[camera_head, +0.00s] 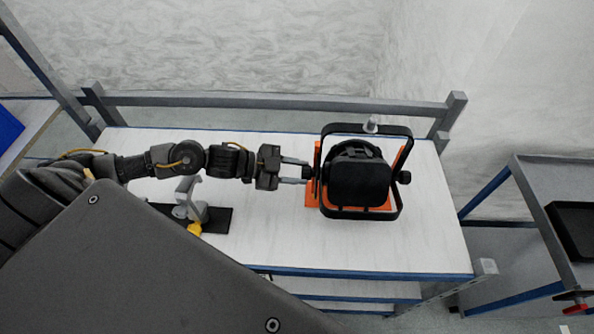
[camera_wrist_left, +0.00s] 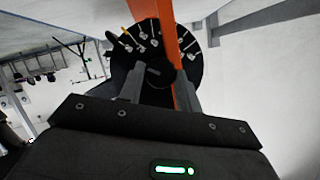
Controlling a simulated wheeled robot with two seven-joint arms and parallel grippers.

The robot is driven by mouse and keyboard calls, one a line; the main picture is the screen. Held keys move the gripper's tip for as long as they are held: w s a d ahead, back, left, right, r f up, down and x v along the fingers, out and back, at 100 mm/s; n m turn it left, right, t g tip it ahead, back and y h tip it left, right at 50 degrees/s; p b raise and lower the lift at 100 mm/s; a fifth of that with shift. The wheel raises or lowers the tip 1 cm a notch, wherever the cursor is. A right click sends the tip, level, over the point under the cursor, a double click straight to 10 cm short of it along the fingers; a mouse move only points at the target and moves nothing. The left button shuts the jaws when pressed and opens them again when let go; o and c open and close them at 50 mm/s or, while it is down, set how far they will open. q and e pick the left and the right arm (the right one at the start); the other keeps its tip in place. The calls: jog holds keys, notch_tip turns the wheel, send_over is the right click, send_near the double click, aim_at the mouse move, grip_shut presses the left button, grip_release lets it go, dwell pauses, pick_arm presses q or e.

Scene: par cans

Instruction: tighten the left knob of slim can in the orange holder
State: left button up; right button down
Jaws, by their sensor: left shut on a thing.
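The black slim can (camera_head: 359,180) sits within its black yoke (camera_head: 347,213) in the orange holder (camera_head: 312,190), on the right half of the white table. The left knob (camera_head: 308,172) is a small black knob on the yoke's left side. My left gripper (camera_head: 304,172) reaches it from the left, with its two fingers shut on the knob. The left wrist view shows the knob (camera_wrist_left: 158,72) between the fingers, the can's dark round face (camera_wrist_left: 150,42) and an orange strip of the holder (camera_wrist_left: 182,90) behind. My right gripper does not show.
A grey clamp-like device (camera_head: 188,200) with a yellow part stands on a dark mat (camera_head: 218,218) at the table's left. A grey rail (camera_head: 270,101) runs along the back. A metal cart (camera_head: 540,205) with a black object (camera_head: 575,228) stands at the right. The table front is clear.

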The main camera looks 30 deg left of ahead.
pick_arm(q)
jog(key=o, duration=1)
jog(key=shift+a, duration=0.1)
jog(key=b+v, duration=0.2)
jog(key=v, duration=0.5)
jog(key=shift+b, duration=0.3)
jog(key=shift+s+r, duration=0.1)
jog(key=shift+r, duration=0.05)
